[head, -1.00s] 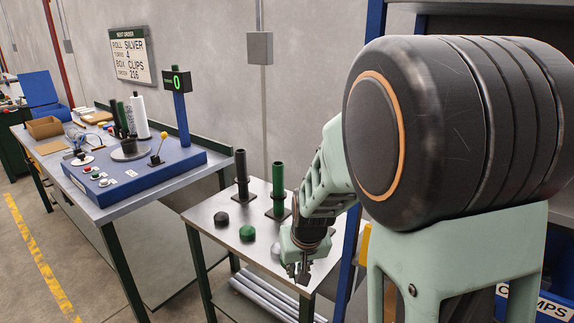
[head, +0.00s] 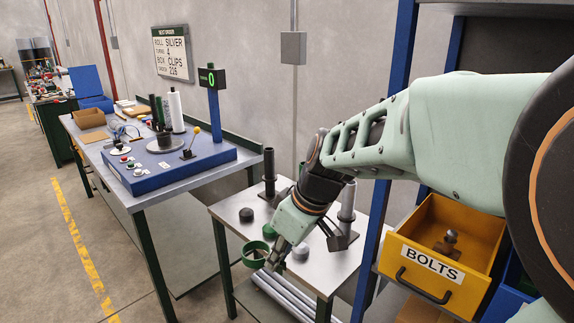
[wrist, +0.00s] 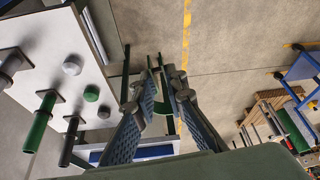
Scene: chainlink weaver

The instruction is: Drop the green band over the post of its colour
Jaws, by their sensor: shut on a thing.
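The green band (head: 255,253) is an open ring. My gripper (head: 273,262) is shut on its side and holds it out past the near edge of the small steel table. In the wrist view the band (wrist: 170,97) shows partly between the fingers (wrist: 160,88). The green post (wrist: 40,120) stands on the table in the wrist view, between a dark post (wrist: 71,140) and a grey post (wrist: 9,66). The band is apart from all posts.
Low dark (head: 246,214), green (head: 270,231) and grey (head: 300,252) knobs sit on the table (head: 226,211) in front of the posts. A blue rack upright (head: 385,140) and an open yellow BOLTS drawer (head: 434,263) stand to the right. A workbench (head: 130,200) is at left.

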